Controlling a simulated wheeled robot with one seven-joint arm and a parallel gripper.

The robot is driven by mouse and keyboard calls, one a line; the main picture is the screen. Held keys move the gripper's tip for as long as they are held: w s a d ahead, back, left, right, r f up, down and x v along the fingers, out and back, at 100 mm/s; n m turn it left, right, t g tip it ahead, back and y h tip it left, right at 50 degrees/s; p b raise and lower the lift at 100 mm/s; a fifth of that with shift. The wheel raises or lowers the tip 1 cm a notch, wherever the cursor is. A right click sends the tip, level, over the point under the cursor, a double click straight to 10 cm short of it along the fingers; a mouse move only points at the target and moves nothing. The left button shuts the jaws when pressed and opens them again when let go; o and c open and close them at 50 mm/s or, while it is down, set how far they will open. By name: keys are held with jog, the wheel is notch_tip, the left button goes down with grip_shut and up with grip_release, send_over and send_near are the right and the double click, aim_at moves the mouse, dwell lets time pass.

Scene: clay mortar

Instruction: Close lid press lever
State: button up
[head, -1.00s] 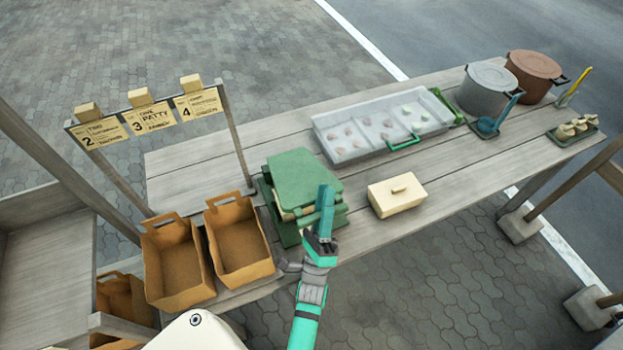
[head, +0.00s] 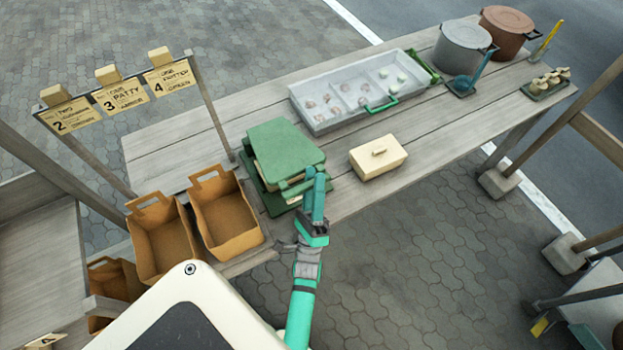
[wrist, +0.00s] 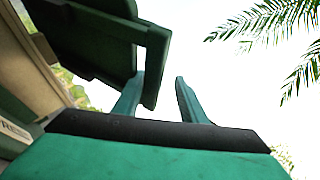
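The green press (head: 275,202) stands on the wooden table, with its flat green lid (head: 285,147) over a pale body. The lid looks lowered or nearly so in the head view; I cannot tell whether it is fully shut. The lever, a green frame-like handle (head: 303,188), is at the press's front right side. My gripper (head: 315,192) is at this handle. In the wrist view my gripper (wrist: 160,95) has its two fingers spread apart, and the handle (wrist: 154,65) is just beyond and partly behind the left finger. Contact is unclear.
Two brown paper bags (head: 222,212) stand left of the press. A cream lidded box (head: 378,157) sits to its right. A grey tray (head: 340,110) and pots (head: 464,48) are farther back. Bare table (head: 330,205) lies between press and box.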

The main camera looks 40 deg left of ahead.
jog(key=shift+a, duration=0.2)
jog(key=shift+f, duration=0.15)
jog(key=shift+s+d+f, duration=0.2)
jog(key=shift+f, duration=0.05)
jog(key=o, duration=1)
jog(key=s+d, duration=0.1)
jog(key=s, duration=0.1)
jog(key=s+d, duration=0.3)
jog(key=shift+s+d+f, duration=0.15)
jog(key=shift+s+d, duration=0.05)
jog(key=shift+s, duration=0.2)
jog(key=s+d, duration=0.2)
jog(key=s, duration=0.1)
jog(key=shift+d, duration=0.1)
jog(key=c, duration=1)
jog(key=shift+s+d, duration=0.4)
jog(key=shift+s, duration=0.15)
jog(key=shift+c, duration=0.2)
